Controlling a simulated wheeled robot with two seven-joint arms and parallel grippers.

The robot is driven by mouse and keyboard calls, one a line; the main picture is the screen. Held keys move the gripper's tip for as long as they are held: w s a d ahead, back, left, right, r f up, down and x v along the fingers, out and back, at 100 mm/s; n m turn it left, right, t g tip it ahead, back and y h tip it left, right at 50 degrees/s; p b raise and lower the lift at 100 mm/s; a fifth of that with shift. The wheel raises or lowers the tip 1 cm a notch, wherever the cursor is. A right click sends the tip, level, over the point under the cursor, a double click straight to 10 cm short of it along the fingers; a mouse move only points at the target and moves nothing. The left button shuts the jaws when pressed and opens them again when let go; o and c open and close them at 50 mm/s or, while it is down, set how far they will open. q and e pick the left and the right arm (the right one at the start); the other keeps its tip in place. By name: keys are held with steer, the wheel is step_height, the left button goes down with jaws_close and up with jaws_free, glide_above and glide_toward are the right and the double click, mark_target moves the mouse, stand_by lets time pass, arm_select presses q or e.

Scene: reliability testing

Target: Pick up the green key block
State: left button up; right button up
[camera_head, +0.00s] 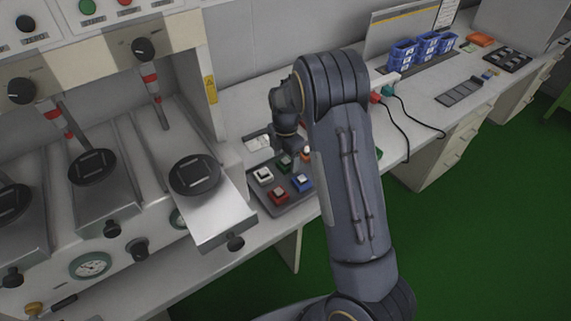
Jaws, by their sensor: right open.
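The green key block (284,167) sits on a dark tray (268,204) on the bench, behind a red block and between a white and a blue block. My right arm reaches over the bench, and my right gripper (293,156) hangs above the back of the tray, close to the green block. It looks empty, its fingers are small and partly merge with the dark arm, and I cannot tell whether it touches anything. My right forearm hides the right part of the tray. My left gripper is out of view.
A white block (263,176), red block (278,195), blue block (302,183) and orange block (306,154) share the tray. A test machine with a metal plate (214,208) stands at left. Blue bins (403,54) and cables (405,127) lie to the right.

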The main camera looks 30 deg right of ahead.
steer(key=shift+f, duration=0.25)
steer(key=c, duration=1.1)
